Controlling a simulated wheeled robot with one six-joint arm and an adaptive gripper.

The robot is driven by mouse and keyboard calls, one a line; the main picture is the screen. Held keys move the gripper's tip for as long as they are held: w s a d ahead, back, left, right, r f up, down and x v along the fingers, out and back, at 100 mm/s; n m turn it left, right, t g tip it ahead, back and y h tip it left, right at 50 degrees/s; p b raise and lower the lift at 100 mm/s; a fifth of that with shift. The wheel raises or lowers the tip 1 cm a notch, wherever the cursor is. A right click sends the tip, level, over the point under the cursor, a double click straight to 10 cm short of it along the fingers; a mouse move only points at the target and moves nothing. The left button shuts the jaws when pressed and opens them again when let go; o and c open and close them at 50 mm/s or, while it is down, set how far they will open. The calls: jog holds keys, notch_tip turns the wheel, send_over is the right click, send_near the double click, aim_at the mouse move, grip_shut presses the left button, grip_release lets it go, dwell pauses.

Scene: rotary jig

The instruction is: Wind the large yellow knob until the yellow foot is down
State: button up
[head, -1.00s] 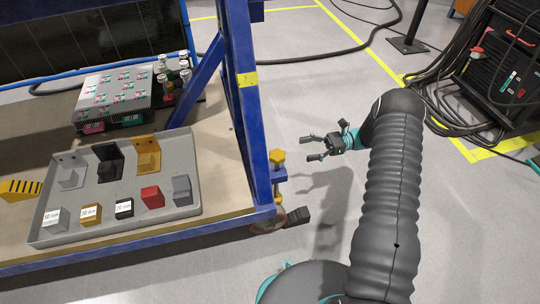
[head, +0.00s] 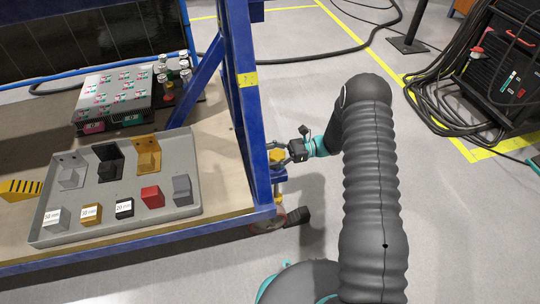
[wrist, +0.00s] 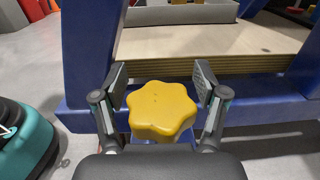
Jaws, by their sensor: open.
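The large yellow knob (wrist: 162,108) has a lobed, star-like top and sits at the corner of the blue frame. In the wrist view it lies between the two fingers of my gripper (wrist: 162,88), which are open, one on each side, with a small gap showing. In the head view my gripper (head: 279,152) is at the knob (head: 281,155) and partly covers it. A yellow collar (head: 279,199) shows lower on the same post. A reddish disc (head: 296,215) is near the floor below. I cannot make out the yellow foot clearly.
The blue frame post (head: 248,100) stands just left of the knob. A grey tray (head: 100,232) with several blocks and brackets lies on the wooden deck. Cables and a black rack (head: 505,60) are at the right.

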jog(key=shift+a, duration=0.1)
jog(key=c, duration=1)
